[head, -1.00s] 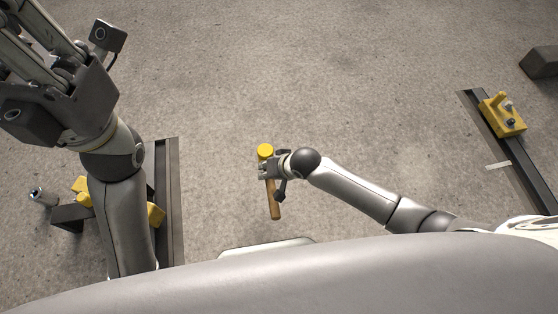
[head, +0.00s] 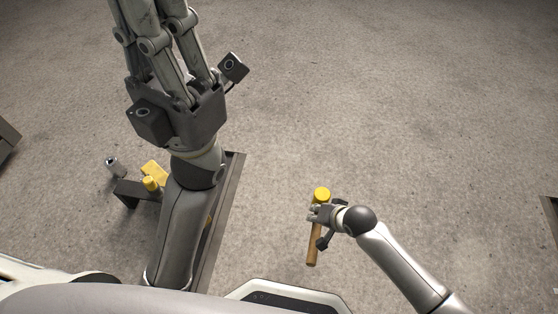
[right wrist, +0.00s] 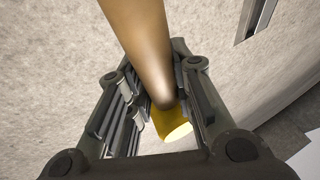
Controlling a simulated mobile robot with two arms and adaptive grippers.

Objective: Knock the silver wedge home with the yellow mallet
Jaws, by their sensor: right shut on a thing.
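The yellow mallet has a yellow head (head: 321,194) and a wooden handle (head: 314,248). My right gripper (head: 318,213) is shut on the handle just below the head and holds it over bare floor. In the right wrist view, the handle (right wrist: 140,45) runs between the fingers, with the yellow head (right wrist: 172,125) beyond them. My left gripper (head: 160,45) is at the top left, its fingertips cut off by the picture edge. I cannot make out the silver wedge; my left arm covers part of the yellow fixture (head: 154,172) on the left.
A dark rail (head: 228,190) lies beside my left arm. A small silver cylinder (head: 113,167) is left of the yellow fixture, near a dark bracket (head: 130,193). A dark block (head: 6,140) is at the left edge.

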